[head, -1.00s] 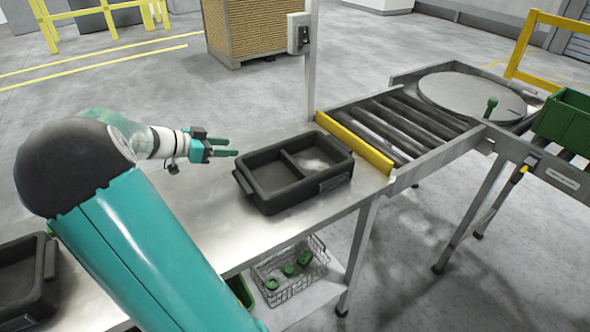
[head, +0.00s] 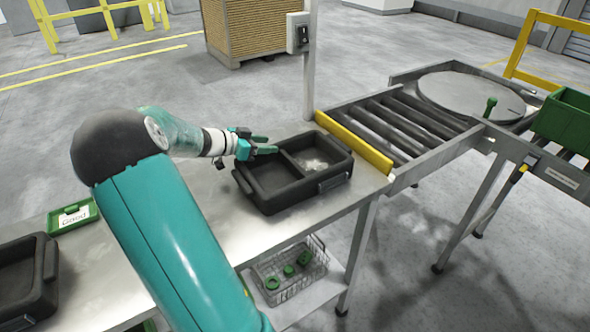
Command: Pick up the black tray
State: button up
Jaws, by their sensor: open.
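The black tray (head: 325,186) sits on the metal table, near the yellow stop bar at its right end. It has two compartments, and some pale, unclear patch shows in the right one. My gripper (head: 268,145) is open and empty, with its green fingers pointing right. It appears at the tray's far left edge, over or just behind the rim; I cannot tell its height or whether it touches. A second black tray (head: 12,297) is partly in view at the lower left.
A yellow bar (head: 354,143) separates the table from a roller conveyor (head: 410,125) and a round turntable (head: 470,95). A post with a switch box (head: 298,32) stands behind the table. A wire basket (head: 290,268) is below.

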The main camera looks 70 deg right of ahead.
jog(key=shift+x, duration=0.8)
grip_shut()
